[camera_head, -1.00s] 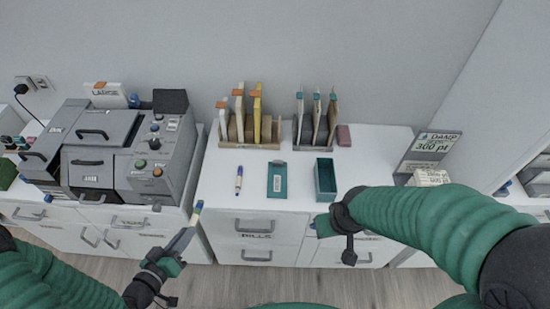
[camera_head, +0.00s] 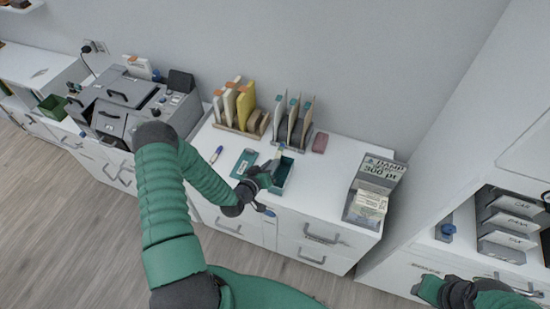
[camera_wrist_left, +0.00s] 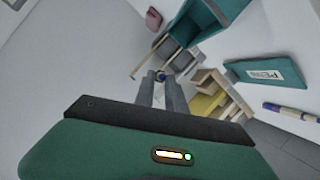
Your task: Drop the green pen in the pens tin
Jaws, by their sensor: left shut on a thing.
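My left gripper (camera_head: 273,166) is shut on a slim pen (camera_wrist_left: 160,76), over or beside the open teal tin (camera_head: 286,174). Only a small blue-and-tan end of the pen shows between the fingers in the left wrist view, so I cannot tell if it is green. The tin also shows in the left wrist view (camera_wrist_left: 207,22), above and right of the fingertips. Its teal lid (camera_wrist_left: 264,73), marked PENS, lies flat beside it. My right gripper (camera_head: 432,291) is at the lower right, away from the tin; its jaws are unclear.
A blue-and-white pen (camera_head: 216,154) lies left of the lid. Upright file holders (camera_head: 240,108) and (camera_head: 293,122) stand behind. A pink block (camera_head: 320,142) is behind right of the tin. A box with signs (camera_head: 372,190) stands at the desk's right end.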

